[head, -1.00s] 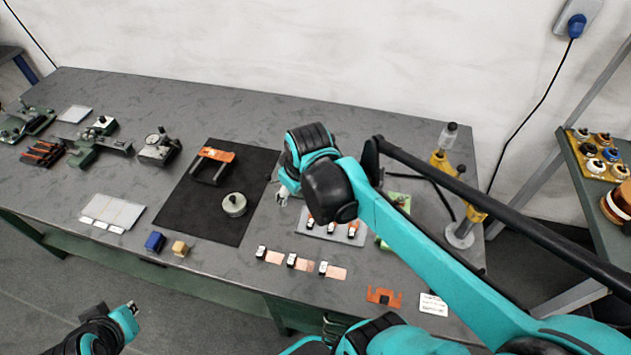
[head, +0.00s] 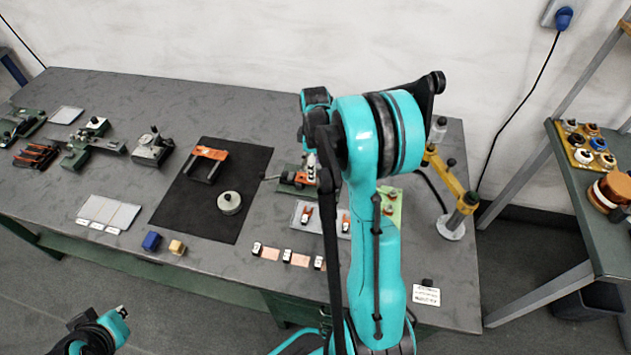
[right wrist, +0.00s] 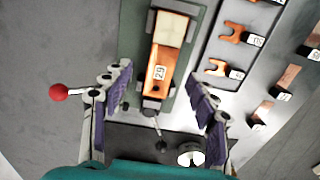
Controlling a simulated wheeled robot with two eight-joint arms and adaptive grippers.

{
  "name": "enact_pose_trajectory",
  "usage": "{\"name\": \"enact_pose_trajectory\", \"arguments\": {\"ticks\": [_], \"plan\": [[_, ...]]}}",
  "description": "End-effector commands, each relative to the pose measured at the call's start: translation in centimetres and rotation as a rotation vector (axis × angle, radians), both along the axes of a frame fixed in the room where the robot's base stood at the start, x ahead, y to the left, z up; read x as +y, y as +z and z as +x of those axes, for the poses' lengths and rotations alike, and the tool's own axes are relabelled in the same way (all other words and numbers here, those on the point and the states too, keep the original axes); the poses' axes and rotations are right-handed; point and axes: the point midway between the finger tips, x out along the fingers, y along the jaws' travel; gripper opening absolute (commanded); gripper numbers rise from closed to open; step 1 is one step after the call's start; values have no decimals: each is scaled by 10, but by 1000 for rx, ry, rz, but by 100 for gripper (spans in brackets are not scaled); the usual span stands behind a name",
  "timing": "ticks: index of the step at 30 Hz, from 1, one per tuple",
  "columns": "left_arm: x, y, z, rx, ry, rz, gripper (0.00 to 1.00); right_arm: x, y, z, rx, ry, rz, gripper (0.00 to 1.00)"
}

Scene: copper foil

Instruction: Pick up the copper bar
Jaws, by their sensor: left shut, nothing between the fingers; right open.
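The copper bar (right wrist: 162,60), an orange bar with a label reading 29, lies on a green fixture (right wrist: 186,75) in the right wrist view. A pale block sits at its upper end. My right gripper (right wrist: 162,100) is open, its purple-padded fingers on either side of the bar's lower part and apart from it. The fixture also shows in the head view (head: 291,188), with an orange part on it, partly hidden by my right arm. My right gripper is hard to make out there. My left gripper (head: 121,312) is shut and empty, off the table's front edge.
A red knob (right wrist: 60,93) is left of my right gripper. A tray (right wrist: 238,45) with orange forked pieces and labelled copper foil strips (right wrist: 263,112) lies to the right. The black mat (head: 226,200) holds a round weight and an orange-handled item.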

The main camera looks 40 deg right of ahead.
Motion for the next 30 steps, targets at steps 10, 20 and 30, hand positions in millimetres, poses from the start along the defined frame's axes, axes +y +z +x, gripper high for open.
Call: {"name": "enact_pose_trajectory", "arguments": {"ticks": [10,20,30], "plan": [[0,-14,0,0,0,0,0,1,-39,-4,-1,-1,-1,59],[0,-13,0,0,0,0,0,1,-38,-4,-1,-1,-1,19],[0,-13,0,0,0,0,0,1,-38,-4,-1,-1,-1,0]]}}
